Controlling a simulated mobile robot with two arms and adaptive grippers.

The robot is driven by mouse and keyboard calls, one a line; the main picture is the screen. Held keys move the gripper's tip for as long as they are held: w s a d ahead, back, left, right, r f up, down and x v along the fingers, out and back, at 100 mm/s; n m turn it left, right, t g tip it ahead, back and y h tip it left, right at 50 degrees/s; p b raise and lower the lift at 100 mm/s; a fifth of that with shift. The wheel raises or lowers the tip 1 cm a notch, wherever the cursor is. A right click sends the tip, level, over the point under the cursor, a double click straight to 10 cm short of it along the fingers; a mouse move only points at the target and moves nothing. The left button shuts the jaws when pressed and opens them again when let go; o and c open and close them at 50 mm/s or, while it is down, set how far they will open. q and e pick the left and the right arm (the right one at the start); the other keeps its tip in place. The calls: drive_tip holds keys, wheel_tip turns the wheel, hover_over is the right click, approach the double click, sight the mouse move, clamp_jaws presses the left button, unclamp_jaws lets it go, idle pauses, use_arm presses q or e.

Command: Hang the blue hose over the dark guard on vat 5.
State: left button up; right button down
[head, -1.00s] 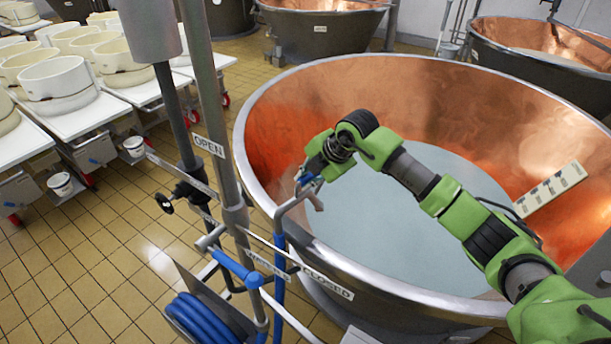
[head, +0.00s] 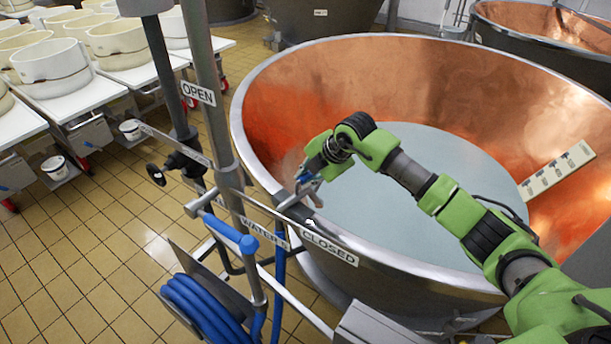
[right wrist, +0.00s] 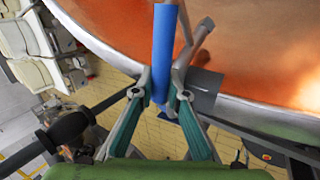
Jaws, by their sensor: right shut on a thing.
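My right gripper (head: 308,188) is at the near left rim of the large copper-lined vat (head: 300,90). In the right wrist view its two fingers (right wrist: 160,92) are shut on the blue hose (right wrist: 164,50), which runs between the fingertips. A dark grey sleeve (right wrist: 207,88), apparently the guard, sits over the vat rim just right of the fingers. A grey bent pipe (right wrist: 200,40) passes beside the hose. The lower blue hose (head: 278,285) hangs near the stand, with a coil (head: 203,312) at lower left. My left gripper is not in view.
A metal post with an OPEN sign (head: 198,93) and a CLOSED sign (head: 330,248) stands close left of my gripper. A valve knob (head: 156,175) sticks out left.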

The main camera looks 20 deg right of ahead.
drive_tip(key=shift+f, duration=0.3)
idle(0.8)
drive_tip(key=c, duration=1.9)
unclamp_jaws()
drive_tip(key=shift+s+f, duration=0.15)
drive_tip(key=v, duration=1.2)
